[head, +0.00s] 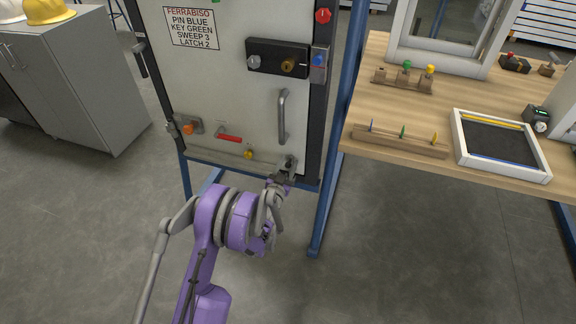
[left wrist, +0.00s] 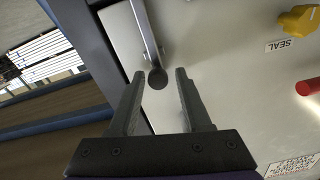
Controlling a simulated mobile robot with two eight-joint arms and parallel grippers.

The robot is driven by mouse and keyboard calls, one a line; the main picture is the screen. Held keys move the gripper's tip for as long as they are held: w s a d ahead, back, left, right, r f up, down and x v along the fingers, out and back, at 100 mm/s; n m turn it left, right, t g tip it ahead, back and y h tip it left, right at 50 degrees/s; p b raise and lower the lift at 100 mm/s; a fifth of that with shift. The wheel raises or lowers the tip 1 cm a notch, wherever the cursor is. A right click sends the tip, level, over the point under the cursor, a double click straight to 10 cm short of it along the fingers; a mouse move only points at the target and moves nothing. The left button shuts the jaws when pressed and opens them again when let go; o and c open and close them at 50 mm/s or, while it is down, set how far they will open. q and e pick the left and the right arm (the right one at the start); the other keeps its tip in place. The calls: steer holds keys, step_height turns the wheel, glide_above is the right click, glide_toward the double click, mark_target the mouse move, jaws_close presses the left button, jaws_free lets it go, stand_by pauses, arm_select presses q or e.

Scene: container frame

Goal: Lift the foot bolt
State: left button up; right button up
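The foot bolt (head: 291,161) is a small grey fitting at the lower right corner of the pale door panel, partly hidden by my left gripper in the head view. In the left wrist view a metal rod ends in a dark round knob (left wrist: 157,79). My left gripper (head: 283,179) is at the bolt, below the pull handle. In the left wrist view its two fingers (left wrist: 159,73) are apart, with the knob showing between their tips. I cannot tell whether either finger touches it. My right gripper is not in view.
The door panel (head: 235,95) also carries a vertical pull handle (head: 282,117), a red lever (head: 229,138), a yellow knob (head: 248,154) and an orange knob (head: 188,129). A blue frame post (head: 336,135) and a wooden workbench (head: 375,118) stand to the right.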

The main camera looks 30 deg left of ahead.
arm_select(q)
steer(key=shift+o, duration=0.4)
steer(key=shift+f, duration=0.1)
steer(key=v, duration=1)
steer(key=shift+s+p, duration=0.35)
steer(key=shift+p, duration=0.1)
steer(key=shift+d, duration=0.15)
